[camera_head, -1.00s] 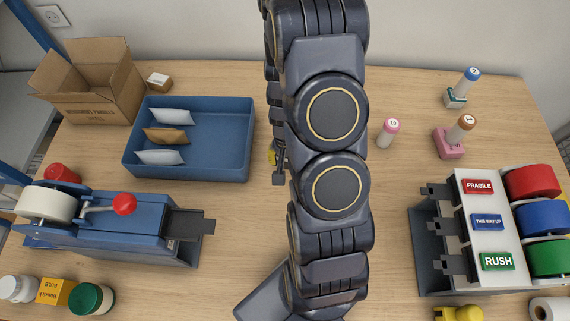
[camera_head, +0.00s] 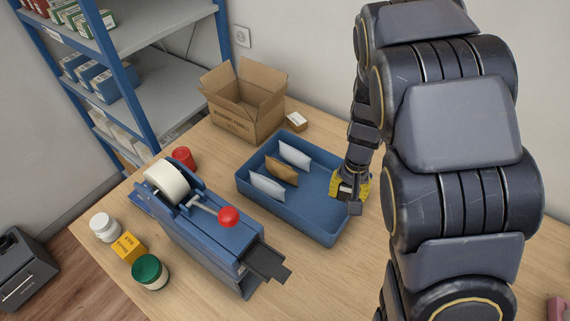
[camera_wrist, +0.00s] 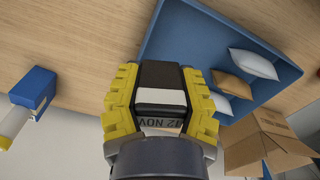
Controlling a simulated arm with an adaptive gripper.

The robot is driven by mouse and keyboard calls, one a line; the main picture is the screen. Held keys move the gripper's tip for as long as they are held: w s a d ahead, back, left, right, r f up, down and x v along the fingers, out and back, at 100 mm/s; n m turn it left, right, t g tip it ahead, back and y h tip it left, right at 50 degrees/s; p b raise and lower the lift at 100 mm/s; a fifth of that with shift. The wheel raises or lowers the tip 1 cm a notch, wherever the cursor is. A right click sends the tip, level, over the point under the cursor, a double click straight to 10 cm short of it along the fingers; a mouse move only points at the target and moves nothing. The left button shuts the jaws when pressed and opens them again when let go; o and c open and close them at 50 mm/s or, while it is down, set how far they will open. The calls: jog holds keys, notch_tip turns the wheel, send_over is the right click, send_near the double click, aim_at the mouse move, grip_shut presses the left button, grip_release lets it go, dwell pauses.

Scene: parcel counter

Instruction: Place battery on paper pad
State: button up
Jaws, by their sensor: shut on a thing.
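My gripper (camera_head: 348,187) is at the right end of the blue tray, above counter level. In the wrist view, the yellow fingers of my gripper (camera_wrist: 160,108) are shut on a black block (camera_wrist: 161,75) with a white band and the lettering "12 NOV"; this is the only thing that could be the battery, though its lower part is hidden. In the head view, only a small dark and pale bit of it shows between the fingers. I see no paper pad in these frames.
The blue tray (camera_head: 317,230) holds several packets. An open carton (camera_head: 243,112) and a small box (camera_head: 297,121) stand behind it. A blue tape dispenser (camera_head: 205,240) with a red knob, jars and a yellow box (camera_head: 128,246) are left. My arm hides much of the right side.

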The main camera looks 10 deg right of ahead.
jog(key=w+a+r+n, duration=0.2)
jog(key=a+r+n, duration=0.1)
jog(key=a, duration=0.2)
jog(key=w+a+r+n, duration=0.2)
jog(key=w+a+n, duration=0.1)
jog(key=a, duration=0.2)
send_over(281, 163)
jog(key=f, duration=0.5)
jog(key=s+f, duration=0.1)
jog(key=f, duration=0.2)
jog(key=shift+f, duration=0.3)
jog(key=shift+w+f, duration=0.4)
jog(key=shift+f, duration=0.1)
jog(key=shift+w+f, duration=0.1)
jog(key=shift+f, duration=1.45)
jog(key=shift+f, duration=0.15)
jog(key=o, duration=1)
